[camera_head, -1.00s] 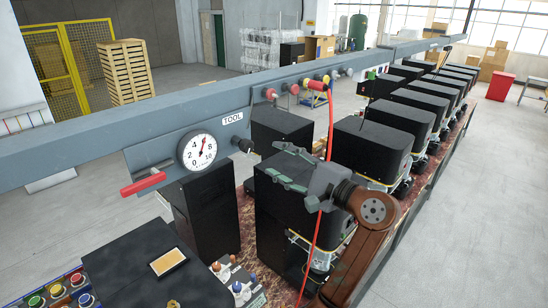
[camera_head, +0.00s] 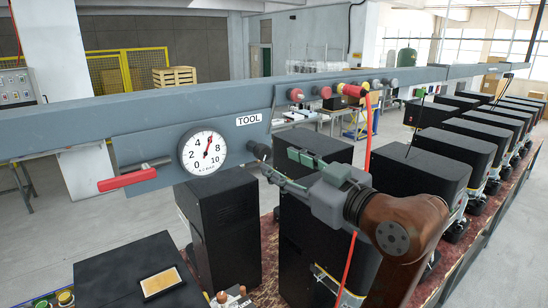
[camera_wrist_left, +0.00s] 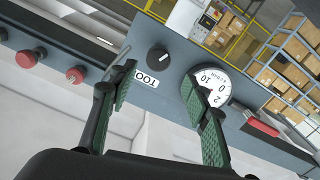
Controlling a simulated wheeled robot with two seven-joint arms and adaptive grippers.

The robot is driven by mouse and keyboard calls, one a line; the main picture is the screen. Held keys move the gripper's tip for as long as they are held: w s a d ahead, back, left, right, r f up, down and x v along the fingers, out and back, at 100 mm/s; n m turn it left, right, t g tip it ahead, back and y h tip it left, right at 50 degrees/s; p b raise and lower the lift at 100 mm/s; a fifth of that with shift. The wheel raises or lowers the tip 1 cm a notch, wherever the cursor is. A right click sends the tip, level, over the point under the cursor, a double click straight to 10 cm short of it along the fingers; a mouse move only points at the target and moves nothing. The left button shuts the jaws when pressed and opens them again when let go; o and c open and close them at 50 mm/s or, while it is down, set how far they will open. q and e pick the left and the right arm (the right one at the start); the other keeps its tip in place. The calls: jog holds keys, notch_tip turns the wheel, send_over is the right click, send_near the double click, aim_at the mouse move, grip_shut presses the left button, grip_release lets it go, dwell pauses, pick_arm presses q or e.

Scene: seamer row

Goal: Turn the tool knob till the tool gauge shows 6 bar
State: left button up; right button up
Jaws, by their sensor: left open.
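The tool gauge (camera_head: 202,151) is a round white dial beside the TOOL label. Its red needle points up and slightly right, between the 4 and the 8, about where 6 lies. The black tool knob (camera_head: 258,151) sticks out from the rail plate right of the gauge. In the left wrist view the knob (camera_wrist_left: 158,60) has a white mark, and the gauge (camera_wrist_left: 212,86) is partly hidden by a finger. My left gripper (camera_head: 279,163) is open with green-padded fingers in front of the knob. In the left wrist view the knob appears between and beyond the fingertips; contact is not visible.
A red-handled lever (camera_head: 127,180) sits left of the gauge. Red and yellow knobs (camera_head: 352,91) line the rail (camera_head: 120,115) to the right, with a red hose hanging down. Black machine boxes (camera_head: 222,225) stand below the rail and near my arm.

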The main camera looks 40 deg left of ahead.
aim_at(266, 153)
pick_arm(q)
jog(key=x, duration=0.2)
jog(key=p+x, duration=0.1)
jog(key=x, duration=0.1)
jog(key=p+x, duration=0.1)
jog(key=x, duration=0.2)
jog(key=shift+w+d, duration=0.1)
jog(key=shift+w, duration=0.15)
jog(key=shift+d, duration=0.1)
pick_arm(e)
jog(key=shift+s+d+r, duration=0.15)
jog(key=shift+d+r, duration=0.2)
jog(key=shift+r, duration=0.2)
jog(key=shift+s+d+r, duration=0.15)
jog(key=shift+d+r, duration=0.2)
jog(key=shift+r, duration=0.2)
